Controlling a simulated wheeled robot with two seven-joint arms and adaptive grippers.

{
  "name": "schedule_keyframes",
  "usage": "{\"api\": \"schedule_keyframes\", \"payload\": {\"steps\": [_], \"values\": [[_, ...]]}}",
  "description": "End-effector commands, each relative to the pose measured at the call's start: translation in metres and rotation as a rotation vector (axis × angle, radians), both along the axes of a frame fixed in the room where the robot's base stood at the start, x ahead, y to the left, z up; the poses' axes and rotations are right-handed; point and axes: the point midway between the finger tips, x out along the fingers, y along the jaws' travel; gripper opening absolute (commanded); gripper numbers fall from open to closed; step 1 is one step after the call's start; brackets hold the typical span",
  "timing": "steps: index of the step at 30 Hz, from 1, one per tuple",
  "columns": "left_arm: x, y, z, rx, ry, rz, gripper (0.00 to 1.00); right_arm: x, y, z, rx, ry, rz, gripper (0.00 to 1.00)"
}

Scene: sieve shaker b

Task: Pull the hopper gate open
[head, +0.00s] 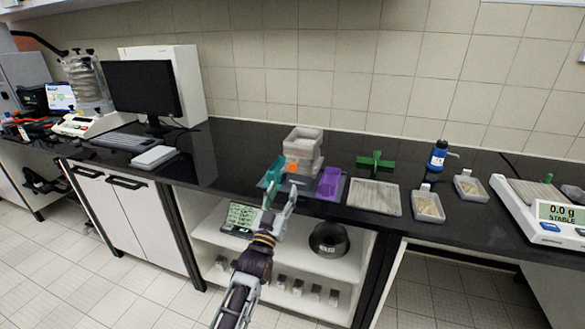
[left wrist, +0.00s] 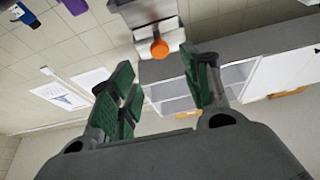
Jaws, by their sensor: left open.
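The grey hopper (head: 303,142) stands on the black bench, with a round orange knob (head: 293,168) low on its front. My left gripper (head: 281,193) reaches up from below in front of the hopper. In the left wrist view its green-padded fingers (left wrist: 161,78) are spread wide. The knob lies beyond the fingertips, roughly in line with the gap, and nothing is between the pads. My right gripper is in neither view.
A teal piece (head: 272,172) is left of the hopper and a purple bin (head: 329,182) right of it. A pale tray (head: 374,196), green cross-shaped part (head: 375,162), sample trays (head: 428,206) and scale (head: 545,210) are farther right. An open shelf with a black bowl (head: 329,239) is below.

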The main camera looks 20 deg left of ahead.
Motion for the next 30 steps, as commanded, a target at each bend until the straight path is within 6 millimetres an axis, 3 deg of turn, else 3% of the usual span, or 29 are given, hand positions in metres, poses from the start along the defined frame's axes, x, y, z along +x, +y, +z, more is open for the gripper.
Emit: {"api": "schedule_keyframes", "payload": {"steps": [30], "values": [[0.078,-0.002,0.033,0.000,0.000,0.001,0.48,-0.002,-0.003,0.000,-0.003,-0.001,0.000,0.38]]}}
